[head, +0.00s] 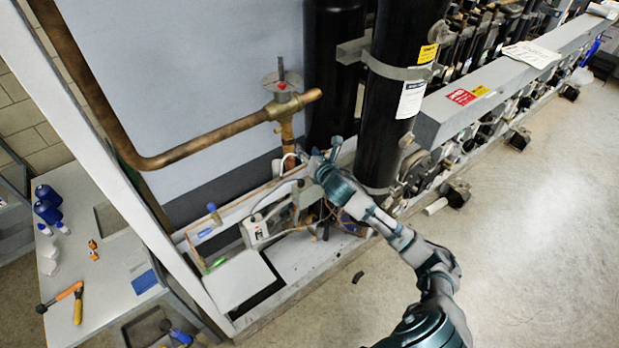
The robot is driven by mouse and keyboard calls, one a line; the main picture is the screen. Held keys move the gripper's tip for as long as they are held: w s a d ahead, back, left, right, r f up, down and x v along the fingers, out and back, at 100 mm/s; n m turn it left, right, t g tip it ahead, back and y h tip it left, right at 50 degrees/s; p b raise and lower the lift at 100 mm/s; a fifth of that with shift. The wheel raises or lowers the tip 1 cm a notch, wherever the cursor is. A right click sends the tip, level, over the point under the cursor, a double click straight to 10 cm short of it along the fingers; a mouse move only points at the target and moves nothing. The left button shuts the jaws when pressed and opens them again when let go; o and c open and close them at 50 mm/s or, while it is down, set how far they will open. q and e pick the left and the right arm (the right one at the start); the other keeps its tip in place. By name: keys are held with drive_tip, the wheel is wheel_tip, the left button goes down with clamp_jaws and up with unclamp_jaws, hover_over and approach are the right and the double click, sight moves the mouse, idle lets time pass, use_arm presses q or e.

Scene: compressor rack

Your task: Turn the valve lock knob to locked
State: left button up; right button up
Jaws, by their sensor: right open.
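A brass valve (284,107) sits on the copper pipe in front of the grey panel. On top of it is a flat round handle (279,84), reddish and grey, with an upright stem. I cannot tell from this view whether this handle is the lock knob or which setting it shows. My right gripper (322,152) is open and empty. In the picture it is below and right of the valve, near the foot of the vertical copper pipe and left of the black cylinder. It is apart from the handle. My left gripper is not in view.
A tall black cylinder (398,95) stands close to my right gripper. A copper pipe (205,140) runs left from the valve. A grey beam (500,90) extends right. A workbench (105,270) with blue bottles and a hammer is at left.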

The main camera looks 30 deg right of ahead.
wheel_tip(320, 180, down, 11)
drive_tip(key=m+g, duration=0.1)
drive_tip(key=m, duration=0.3)
drive_tip(key=shift+s+g+b, duration=0.2)
drive_tip(key=shift+g+b, duration=0.1)
drive_tip(key=shift+b, duration=0.05)
drive_tip(key=shift+a+r, duration=0.1)
drive_tip(key=shift+a, duration=0.1)
